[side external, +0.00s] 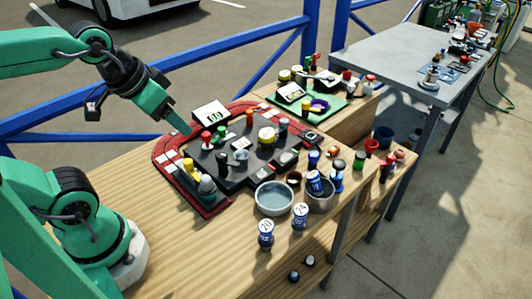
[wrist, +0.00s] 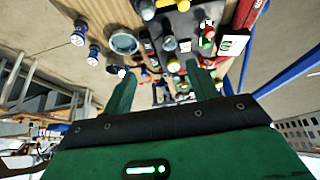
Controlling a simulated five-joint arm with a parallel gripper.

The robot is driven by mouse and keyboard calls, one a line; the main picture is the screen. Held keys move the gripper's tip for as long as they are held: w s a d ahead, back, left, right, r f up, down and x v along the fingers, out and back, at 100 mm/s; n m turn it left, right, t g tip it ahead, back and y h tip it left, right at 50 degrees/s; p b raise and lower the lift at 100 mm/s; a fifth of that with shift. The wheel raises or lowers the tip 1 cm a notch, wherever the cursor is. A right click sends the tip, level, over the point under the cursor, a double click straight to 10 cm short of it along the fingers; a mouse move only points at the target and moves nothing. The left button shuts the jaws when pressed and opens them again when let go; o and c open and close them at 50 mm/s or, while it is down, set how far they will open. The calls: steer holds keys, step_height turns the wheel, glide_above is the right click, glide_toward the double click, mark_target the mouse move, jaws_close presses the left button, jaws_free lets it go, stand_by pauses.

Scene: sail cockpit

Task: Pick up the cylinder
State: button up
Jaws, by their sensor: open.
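Several small cylinder-shaped pieces are in view, and I cannot tell which one the task means. Two blue ones with white numbered tops, a cylinder marked 20 (side external: 265,235) and a cylinder marked 24 (side external: 299,217), stand upright at the wooden table's front edge. Two blue pieces with white tops also show at upper left in the wrist view, one at the far left (wrist: 78,36) and one lower (wrist: 93,56). My gripper (side external: 181,123) is open, above the back left of the black and red board, apart from the blue cylinders. In the wrist view its green fingers (wrist: 160,72) are spread with nothing held.
The black and red board (side external: 225,178) carries several knobs and pieces. A grey bowl (side external: 274,199) and a metal cup (side external: 320,202) holding blue pieces stand near the front edge. A blue railing (side external: 220,60) runs behind. Bare wood lies left of the bowl.

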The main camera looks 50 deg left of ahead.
steer(key=shift+w, duration=0.1)
steer(key=n+g, duration=0.2)
steer(key=g, duration=0.3)
glide_above(302, 208)
steer(key=f, duration=1.3)
steer(key=shift+a+f, duration=0.3)
steer(key=shift+f, duration=0.05)
steer(key=shift+d+f+g, duration=0.3)
steer(key=shift+d+f, duration=0.1)
steer(key=shift+f, duration=1.3)
